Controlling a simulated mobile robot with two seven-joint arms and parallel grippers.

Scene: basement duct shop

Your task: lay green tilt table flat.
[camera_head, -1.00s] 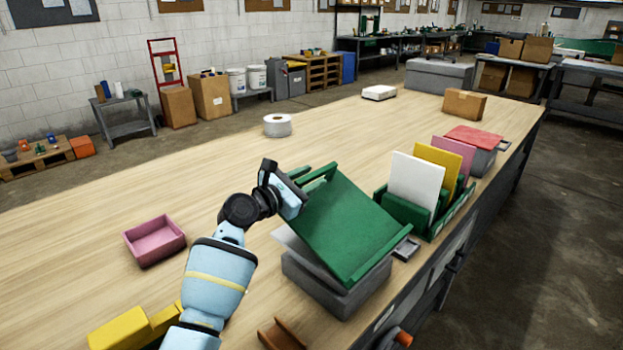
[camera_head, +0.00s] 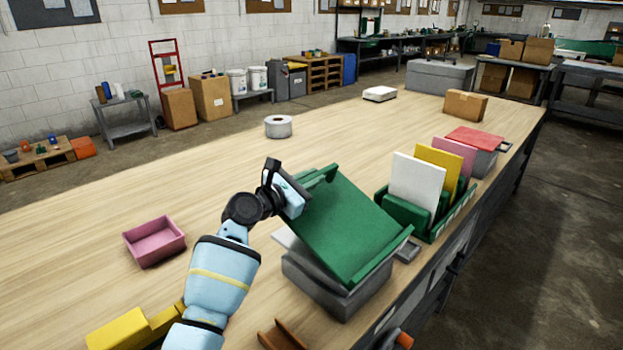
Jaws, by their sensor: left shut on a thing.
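The green tilt table (camera_head: 345,225) has a rimmed green top that stands tilted over a grey block-like base (camera_head: 335,291). Its far left edge is raised and its near right edge is low. My left gripper (camera_head: 287,188) is at the raised left edge and shut on it. The gripper body hides the exact contact. My right gripper is not in view.
A green rack (camera_head: 408,214) with white, yellow and pink panels stands close to the right of the tilt table. A pink tray (camera_head: 154,241) and yellow blocks (camera_head: 120,333) lie left. A tape roll (camera_head: 278,127) stands behind. The bench middle is clear.

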